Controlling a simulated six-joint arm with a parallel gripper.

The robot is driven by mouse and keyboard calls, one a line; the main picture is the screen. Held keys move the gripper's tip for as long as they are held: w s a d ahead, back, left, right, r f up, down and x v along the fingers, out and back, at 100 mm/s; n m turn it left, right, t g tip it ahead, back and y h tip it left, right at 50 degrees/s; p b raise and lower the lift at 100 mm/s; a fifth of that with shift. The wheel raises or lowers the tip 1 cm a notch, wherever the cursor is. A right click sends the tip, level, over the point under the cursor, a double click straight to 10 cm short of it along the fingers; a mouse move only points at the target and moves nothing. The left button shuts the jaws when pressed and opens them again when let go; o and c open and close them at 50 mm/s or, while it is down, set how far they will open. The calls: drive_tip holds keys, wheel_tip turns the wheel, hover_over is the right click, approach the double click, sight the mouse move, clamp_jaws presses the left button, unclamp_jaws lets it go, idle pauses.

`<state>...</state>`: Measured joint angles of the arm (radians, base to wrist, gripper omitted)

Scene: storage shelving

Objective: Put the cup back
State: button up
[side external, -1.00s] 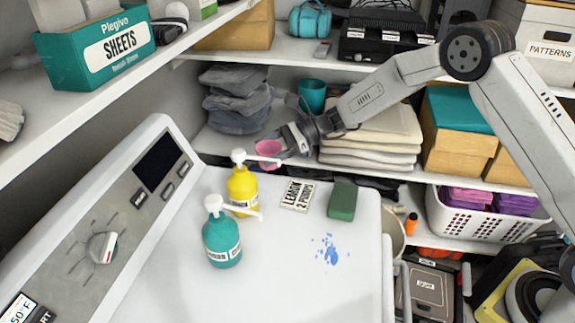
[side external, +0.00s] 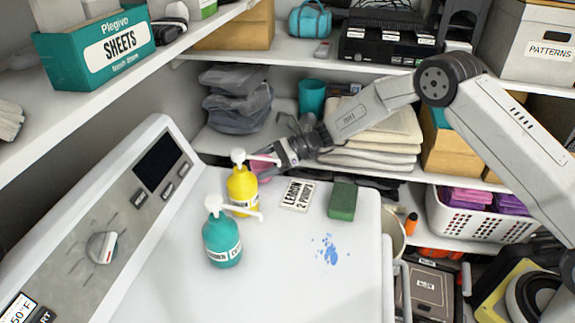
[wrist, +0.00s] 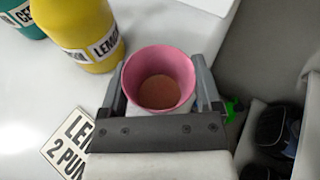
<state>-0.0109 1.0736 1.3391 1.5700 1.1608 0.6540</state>
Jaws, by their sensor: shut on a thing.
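The pink cup (wrist: 158,80) is between the two fingers of my gripper (wrist: 160,76) in the wrist view. I look into its open top and see a brown round bottom or contents. In the side view, my gripper (side external: 272,160) is shut on the cup (side external: 262,170), just behind and right of the yellow bottle (side external: 242,187). Most of the cup is hidden there by the bottle's spout and the gripper. A teal cup (side external: 312,97) stands on the shelf behind my wrist.
A teal bottle (side external: 222,240), a label card (side external: 297,195), a green sponge (side external: 342,201) and a blue spill (side external: 328,250) are on the white machine top (side external: 290,285). Grey folded cloths (side external: 236,100) and pale folded towels (side external: 375,150) are on the shelf behind.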

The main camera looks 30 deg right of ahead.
drive_tip(key=shift+f, duration=0.3)
drive_tip(key=shift+f, duration=0.1)
drive_tip(key=o, duration=1.1)
drive_tip(key=shift+o, duration=0.2)
drive_tip(key=v, duration=1.2)
